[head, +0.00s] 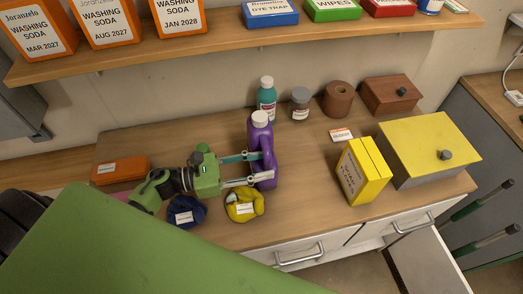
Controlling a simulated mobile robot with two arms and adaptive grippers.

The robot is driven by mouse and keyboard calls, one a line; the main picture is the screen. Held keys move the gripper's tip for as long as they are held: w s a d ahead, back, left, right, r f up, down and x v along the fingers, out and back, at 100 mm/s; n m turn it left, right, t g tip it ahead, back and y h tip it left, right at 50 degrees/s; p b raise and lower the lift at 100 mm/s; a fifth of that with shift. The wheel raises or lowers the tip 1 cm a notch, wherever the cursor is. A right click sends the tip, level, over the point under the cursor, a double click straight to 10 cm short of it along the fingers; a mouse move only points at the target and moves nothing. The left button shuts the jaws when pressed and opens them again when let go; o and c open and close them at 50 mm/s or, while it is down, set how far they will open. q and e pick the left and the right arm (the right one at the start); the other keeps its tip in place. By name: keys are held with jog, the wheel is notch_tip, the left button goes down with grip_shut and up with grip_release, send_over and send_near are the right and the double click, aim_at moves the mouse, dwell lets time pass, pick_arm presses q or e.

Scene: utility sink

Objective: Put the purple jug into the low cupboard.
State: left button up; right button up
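The purple jug (262,138) with a white cap stands upright on the wooden counter (215,145). My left gripper (262,168) reaches it from the left. Its fingers are spread and their tips overlap the jug's lower body. I cannot tell whether they press on it. White fronts with handles (300,254) lie below the counter's front edge, and a pale panel (430,268) juts out at the lower right. The low cupboard's inside is hidden. My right gripper is not in view.
A teal bottle (266,99) stands close behind the jug. A yellow bundle (244,205) and a blue bundle (185,211) lie at the front. A yellow carton (362,170) and a yellow-lidded box (428,150) stand to the right. A shelf (225,40) hangs above.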

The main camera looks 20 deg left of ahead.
pick_arm(q)
jog(key=shift+x, duration=1.1)
grip_shut()
jog(key=shift+w+r, duration=0.1)
jog(key=shift+r, duration=0.1)
